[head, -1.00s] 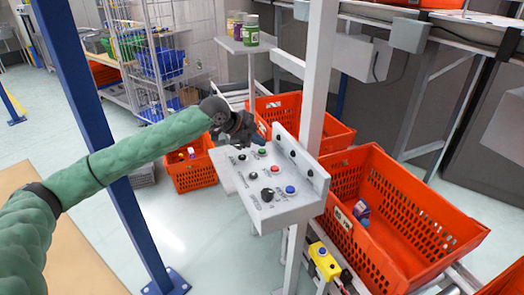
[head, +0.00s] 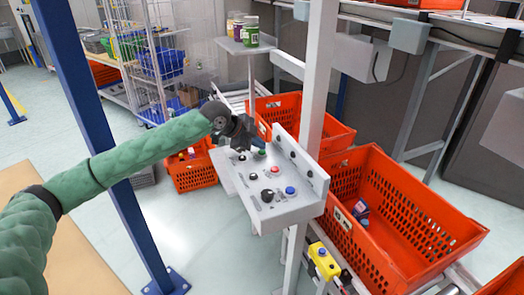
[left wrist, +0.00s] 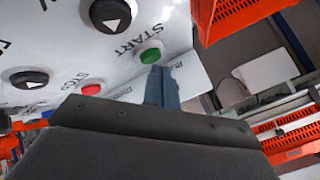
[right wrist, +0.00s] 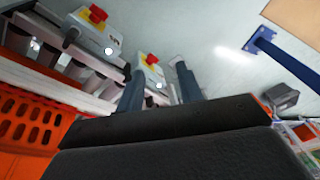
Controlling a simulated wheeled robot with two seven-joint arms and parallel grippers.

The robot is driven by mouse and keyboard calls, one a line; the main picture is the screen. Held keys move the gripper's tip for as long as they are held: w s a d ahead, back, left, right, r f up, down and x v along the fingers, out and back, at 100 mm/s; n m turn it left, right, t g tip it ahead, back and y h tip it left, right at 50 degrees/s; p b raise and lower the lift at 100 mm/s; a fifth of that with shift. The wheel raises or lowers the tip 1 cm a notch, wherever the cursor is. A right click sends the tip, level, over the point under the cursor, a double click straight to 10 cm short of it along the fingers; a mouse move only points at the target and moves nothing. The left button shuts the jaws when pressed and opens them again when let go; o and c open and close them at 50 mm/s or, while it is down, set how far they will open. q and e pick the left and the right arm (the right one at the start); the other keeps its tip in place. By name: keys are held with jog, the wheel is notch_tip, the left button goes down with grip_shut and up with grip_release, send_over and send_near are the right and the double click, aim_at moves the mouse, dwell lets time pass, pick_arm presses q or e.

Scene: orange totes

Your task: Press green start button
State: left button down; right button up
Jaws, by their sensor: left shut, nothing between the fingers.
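The grey-white control panel (head: 294,214) is fixed beside a post in the head view. Its green button (head: 262,152) is on the sloped face near the far edge. In the left wrist view the green button (left wrist: 151,56) sits beside the printed word START. My left gripper (head: 259,143) is shut and empty, pointing down over the button. Its blue fingertips (left wrist: 160,72) appear right beside the button in the left wrist view; whether they touch it I cannot tell. My right gripper (right wrist: 160,80) is open and empty, seen only in the right wrist view.
A red button (head: 274,169), a blue button (head: 290,190) and black knobs share the panel. An orange tote (head: 425,225) stands right of it. A blue post (head: 97,150) stands left, near my left arm. Yellow-and-red stop boxes (right wrist: 97,14) show in the right wrist view.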

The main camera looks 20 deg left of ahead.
aim_at(259, 152)
pick_arm(q)
jog(key=shift+f, duration=0.5)
dwell(0.8)
jog(key=shift+r, duration=0.1)
jog(key=shift+r+p, duration=0.8)
jog(key=shift+p, duration=0.15)
jog(key=shift+r+p, duration=2.15)
jog(key=shift+r, duration=0.4)
jog(key=shift+f, duration=0.1)
